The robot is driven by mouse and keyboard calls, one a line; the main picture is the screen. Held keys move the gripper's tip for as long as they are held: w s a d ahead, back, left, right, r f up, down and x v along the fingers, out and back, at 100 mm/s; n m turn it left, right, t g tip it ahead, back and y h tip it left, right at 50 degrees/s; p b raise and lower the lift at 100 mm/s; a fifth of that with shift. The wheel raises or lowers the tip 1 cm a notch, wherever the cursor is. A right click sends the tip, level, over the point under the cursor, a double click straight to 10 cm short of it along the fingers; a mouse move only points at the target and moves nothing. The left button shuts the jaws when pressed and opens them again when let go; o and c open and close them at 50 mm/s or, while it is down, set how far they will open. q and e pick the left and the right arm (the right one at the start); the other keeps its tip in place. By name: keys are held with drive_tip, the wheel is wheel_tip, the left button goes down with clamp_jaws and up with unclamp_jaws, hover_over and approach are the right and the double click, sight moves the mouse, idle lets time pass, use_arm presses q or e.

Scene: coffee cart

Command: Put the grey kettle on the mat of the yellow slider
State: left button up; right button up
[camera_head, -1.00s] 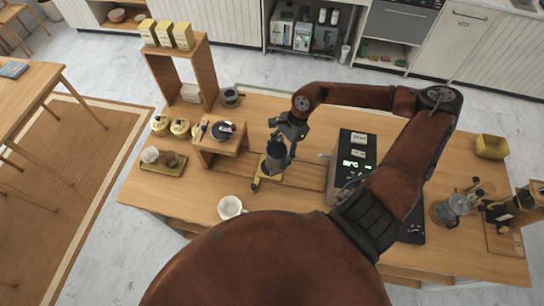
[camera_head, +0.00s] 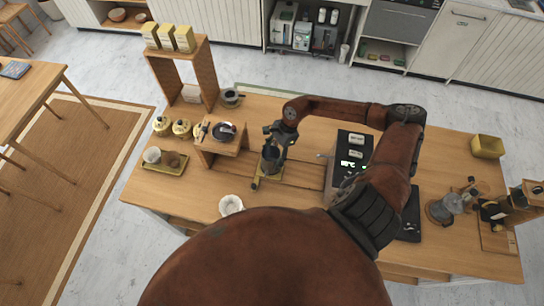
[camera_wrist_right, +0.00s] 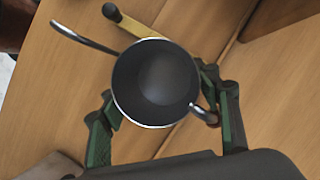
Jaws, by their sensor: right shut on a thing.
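The grey kettle (camera_head: 271,161) is upright in my right gripper (camera_head: 277,146), over the mat end of the yellow slider (camera_head: 256,181) in the head view. It hides most of the mat, and I cannot tell whether its base touches it. In the right wrist view I look down into the dark, open kettle (camera_wrist_right: 155,85), with its thin spout at upper left. The right gripper's fingers (camera_wrist_right: 158,92) are on both sides of it. A yellow strip of the slider (camera_wrist_right: 135,25) with a dark knob shows beyond the rim. My left gripper is out of view.
A small wooden stand (camera_head: 222,139) with a dark item on it is close left of the kettle. A white cup (camera_head: 230,205) stands at the front edge. A tray (camera_head: 165,168) lies further left.

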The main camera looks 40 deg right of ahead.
drive_tip(key=o, duration=1.6)
drive_tip(key=shift+r, duration=0.15)
drive_tip(key=shift+b+v, duration=1.15)
drive_tip(key=shift+v, duration=4.75)
drive_tip(key=shift+d, duration=0.1)
